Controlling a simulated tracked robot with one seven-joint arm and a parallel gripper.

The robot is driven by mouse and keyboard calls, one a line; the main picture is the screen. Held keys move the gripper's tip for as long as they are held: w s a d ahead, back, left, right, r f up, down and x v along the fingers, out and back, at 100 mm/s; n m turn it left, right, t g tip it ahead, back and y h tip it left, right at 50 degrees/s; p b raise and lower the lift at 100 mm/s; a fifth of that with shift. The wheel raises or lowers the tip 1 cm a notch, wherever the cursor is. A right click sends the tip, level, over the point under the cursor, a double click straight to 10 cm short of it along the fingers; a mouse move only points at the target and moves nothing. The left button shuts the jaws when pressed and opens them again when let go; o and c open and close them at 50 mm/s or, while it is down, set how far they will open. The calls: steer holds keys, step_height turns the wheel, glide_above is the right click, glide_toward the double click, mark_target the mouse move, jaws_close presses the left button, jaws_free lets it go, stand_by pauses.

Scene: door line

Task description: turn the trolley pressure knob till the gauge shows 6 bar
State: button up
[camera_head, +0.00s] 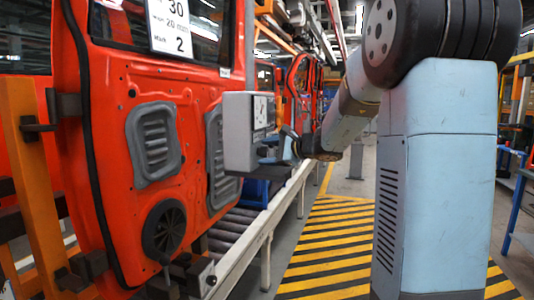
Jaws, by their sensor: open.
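A grey box (238,135) stands in front of the red door, with a small white face (260,111) on its right side that looks like a gauge. I see this face at a steep angle, so its reading cannot be made out. My gripper (282,147) is open at the lower right of the box, close to the side with the white face. The knob is not clear to me; it may be hidden by the gripper. I cannot tell whether the gripper touches anything.
A red car door (105,120) with grey panels and a black speaker hangs at the left. A roller conveyor (235,225) runs below it, with a pale rail. A blue bin (252,193) sits under the box. The yellow-and-black striped floor (328,240) is clear.

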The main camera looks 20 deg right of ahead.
steer(key=shift+c, duration=0.4)
steer(key=c, duration=0.9)
steer(key=shift+a, duration=0.15)
steer(key=shift+c, duration=0.4)
steer(key=shift+w+d+m+g, duration=0.1)
steer(key=shift+d+m+g, duration=0.15)
steer(key=shift+m+g, duration=0.6)
steer(key=shift+w+r+m+g+y, duration=0.1)
steer(key=shift+m+g+y, duration=0.45)
steer(key=shift+m, duration=1.3)
steer(key=shift+d, duration=0.1)
